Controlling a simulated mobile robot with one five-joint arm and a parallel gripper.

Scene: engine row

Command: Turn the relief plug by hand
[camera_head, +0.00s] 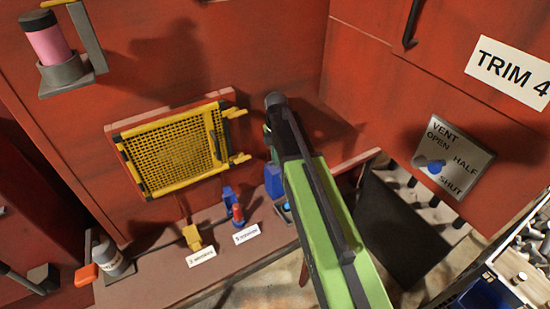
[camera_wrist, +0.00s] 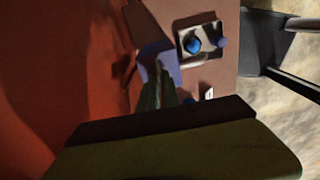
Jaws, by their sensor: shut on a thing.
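My gripper (camera_wrist: 158,88) points down at a blue block-shaped fitting (camera_wrist: 160,62) in the wrist view. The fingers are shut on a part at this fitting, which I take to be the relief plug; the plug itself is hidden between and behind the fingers. In the head view the blue fitting (camera_head: 273,181) stands on the red ledge below the dark end of my arm, and my fingertips are hidden. No readable label shows for it.
A blue knob (camera_wrist: 193,45) on a pale square plate sits close beside the fitting. A yellow mesh guard (camera_head: 178,150) stands behind. A vent dial plate (camera_head: 455,158) is at right.

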